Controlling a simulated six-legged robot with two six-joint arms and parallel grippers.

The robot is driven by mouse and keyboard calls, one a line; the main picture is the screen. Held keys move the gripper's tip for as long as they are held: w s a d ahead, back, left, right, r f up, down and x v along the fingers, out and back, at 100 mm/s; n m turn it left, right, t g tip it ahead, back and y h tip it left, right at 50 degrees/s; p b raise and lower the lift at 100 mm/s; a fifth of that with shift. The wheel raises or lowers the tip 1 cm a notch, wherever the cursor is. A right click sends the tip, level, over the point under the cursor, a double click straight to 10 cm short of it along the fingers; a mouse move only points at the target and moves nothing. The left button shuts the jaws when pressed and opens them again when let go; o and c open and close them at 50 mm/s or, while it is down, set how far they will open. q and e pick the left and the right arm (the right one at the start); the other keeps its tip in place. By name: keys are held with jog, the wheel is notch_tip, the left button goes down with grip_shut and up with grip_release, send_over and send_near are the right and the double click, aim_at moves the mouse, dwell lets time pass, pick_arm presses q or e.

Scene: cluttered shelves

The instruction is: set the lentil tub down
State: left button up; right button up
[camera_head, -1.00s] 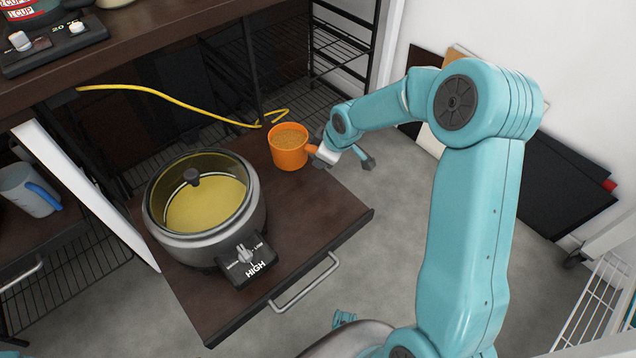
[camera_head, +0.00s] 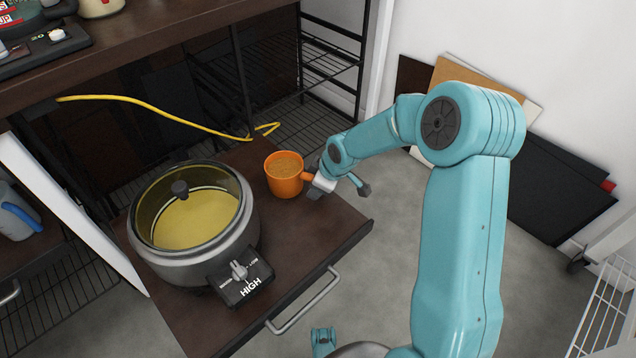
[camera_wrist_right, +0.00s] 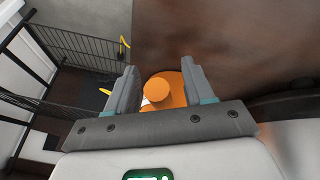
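The lentil tub (camera_head: 284,184) is an orange cup with a side handle, filled with tan lentils. It stands upright on the brown pull-out shelf (camera_head: 325,225), behind and to the right of the cooker. My right gripper (camera_head: 312,180) is at the tub's handle, on its right side. In the right wrist view, the orange handle end (camera_wrist_right: 158,90) lies between the two grey fingers (camera_wrist_right: 160,85). The fingers are parted, with a small gap on each side of the handle.
A cooker (camera_head: 160,265) with a glass lid and yellow contents takes up the shelf's left part. A yellow cable (camera_head: 165,112) runs behind the tub. Black wire racks (camera_head: 330,65) stand at the back. The shelf's front right is bare.

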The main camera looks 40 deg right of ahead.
jog(key=shift+r, duration=0.15)
jog(key=shift+r+p, duration=0.3)
jog(key=shift+r, duration=0.05)
jog(key=p+v, duration=0.4)
jog(key=v, duration=0.7)
jog(key=shift+s, duration=0.2)
